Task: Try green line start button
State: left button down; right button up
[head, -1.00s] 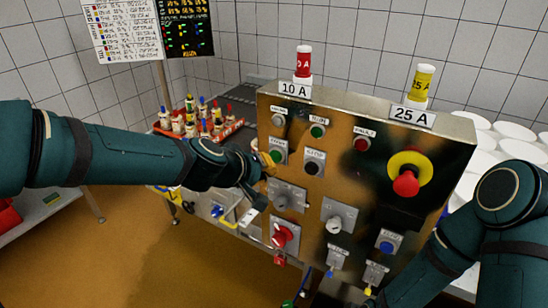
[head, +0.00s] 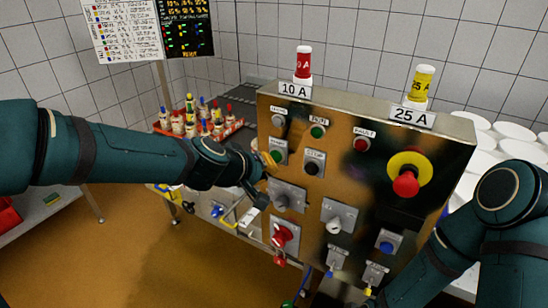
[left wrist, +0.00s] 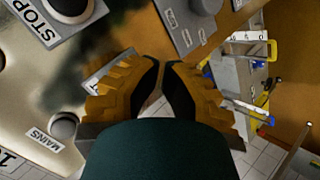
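The green start button (head: 276,156) sits on the left side of the metal control panel, left of the black stop button (head: 312,168). My left gripper (head: 266,163) is right at the start button's plate in the head view; I cannot tell whether it touches the button. In the left wrist view the fingertips (left wrist: 163,66) are together with nothing seen between them. The start button is hidden there behind a finger, with only part of its label plate (left wrist: 103,75) showing. My right arm comes in at the lower right; its gripper is out of view.
The panel (head: 350,190) also carries a red emergency button (head: 406,184), a red rotary switch (head: 283,237), a grey knob (head: 283,202) and a blue button (head: 387,246). Red (head: 304,62) and yellow (head: 422,82) fuses stand on top. A red rack (head: 228,127) is behind my left arm.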

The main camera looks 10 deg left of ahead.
pick_arm(q)
jog(key=shift+w+d, duration=0.1)
jog(key=shift+w, duration=0.15)
jog(key=shift+w+d, duration=0.2)
jog(key=shift+w, duration=0.25)
dwell(0.8)
jog(key=shift+s+a, duration=0.1)
dwell(0.3)
jog(key=shift+s+a, duration=0.25)
jog(key=shift+s, duration=0.5)
jog(key=s, duration=0.1)
jog(key=s+a+b, duration=0.1)
jog(key=s, duration=0.1)
jog(key=s+a, duration=0.1)
jog(key=shift+s+b, duration=0.3)
jog(key=shift+b, duration=0.1)
dwell(0.4)
